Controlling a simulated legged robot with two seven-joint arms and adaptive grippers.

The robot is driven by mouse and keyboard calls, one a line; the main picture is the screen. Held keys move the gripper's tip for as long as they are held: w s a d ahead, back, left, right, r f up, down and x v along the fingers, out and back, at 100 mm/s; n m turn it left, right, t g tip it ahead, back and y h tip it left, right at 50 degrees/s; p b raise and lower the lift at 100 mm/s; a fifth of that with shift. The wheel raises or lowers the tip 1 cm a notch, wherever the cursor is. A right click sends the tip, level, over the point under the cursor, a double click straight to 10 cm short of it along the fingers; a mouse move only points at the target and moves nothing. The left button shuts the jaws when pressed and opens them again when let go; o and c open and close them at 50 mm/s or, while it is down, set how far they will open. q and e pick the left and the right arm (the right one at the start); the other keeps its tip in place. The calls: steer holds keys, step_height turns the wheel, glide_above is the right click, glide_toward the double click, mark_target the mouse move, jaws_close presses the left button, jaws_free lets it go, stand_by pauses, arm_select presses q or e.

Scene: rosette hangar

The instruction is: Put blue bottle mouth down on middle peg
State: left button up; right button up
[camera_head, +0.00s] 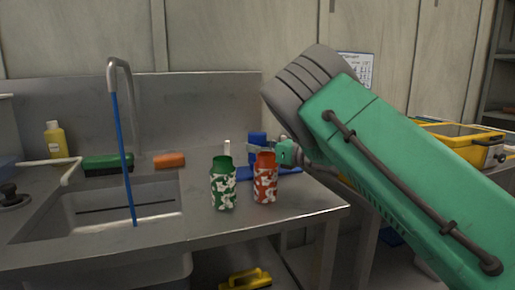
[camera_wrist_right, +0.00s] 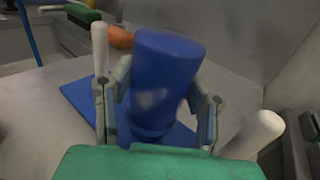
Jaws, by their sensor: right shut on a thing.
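The blue bottle (camera_wrist_right: 165,75) is held between the two fingers of my right gripper (camera_wrist_right: 160,108). It also shows in the head view (camera_head: 257,138), partly behind the red bottle. Its broad, flat end faces up, and its lower end is hidden. The blue rack base (camera_wrist_right: 82,95) lies under and around it. One white peg (camera_wrist_right: 100,48) stands left of the bottle and another white peg (camera_wrist_right: 254,136) stands at the right. No middle peg shows; I cannot tell whether the bottle is around it. My right gripper also shows in the head view (camera_head: 278,152). My left gripper is not in view.
A green flowered bottle (camera_head: 223,185) and a red flowered bottle (camera_head: 265,180) stand on the counter in front of the rack. The sink (camera_head: 105,212) with its tap (camera_head: 122,65) is at left. A yellow case (camera_head: 465,145) is at right.

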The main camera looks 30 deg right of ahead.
steer(key=o, duration=1.1)
steer(key=shift+a, duration=0.2)
steer(key=v, duration=1.2)
steer(key=shift+f, duration=0.1)
